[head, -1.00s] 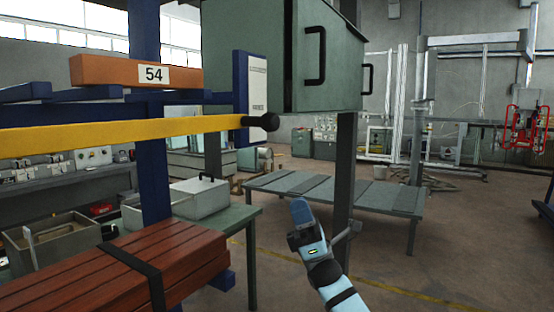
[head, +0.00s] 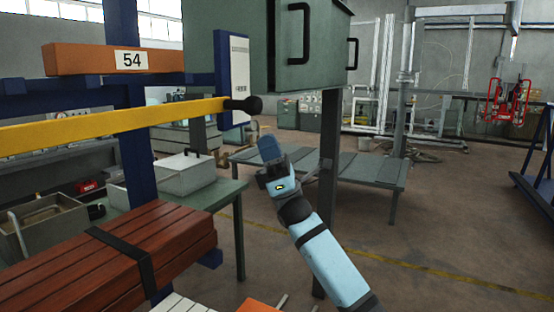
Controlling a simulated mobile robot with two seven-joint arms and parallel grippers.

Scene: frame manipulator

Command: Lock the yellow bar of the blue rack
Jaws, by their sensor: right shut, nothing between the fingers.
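The yellow bar (head: 120,124) runs across the left of the head view, in front of the blue rack (head: 134,150). It ends in a black round knob (head: 244,105). A white-fronted blue plate (head: 233,75) stands right behind the knob end. My right gripper (head: 268,150) is at mid-picture, below and to the right of the knob and apart from it. It is shut and empty, with its blue arm coming in from the lower right. My left gripper is not in view.
A green cabinet (head: 240,45) with black handles hangs above, beside a dark post (head: 328,190). An orange beam (head: 85,60) marked 54 lies above the bar. Strapped red-brown planks (head: 110,250) are at lower left. A low grey table (head: 375,170) stands behind my gripper.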

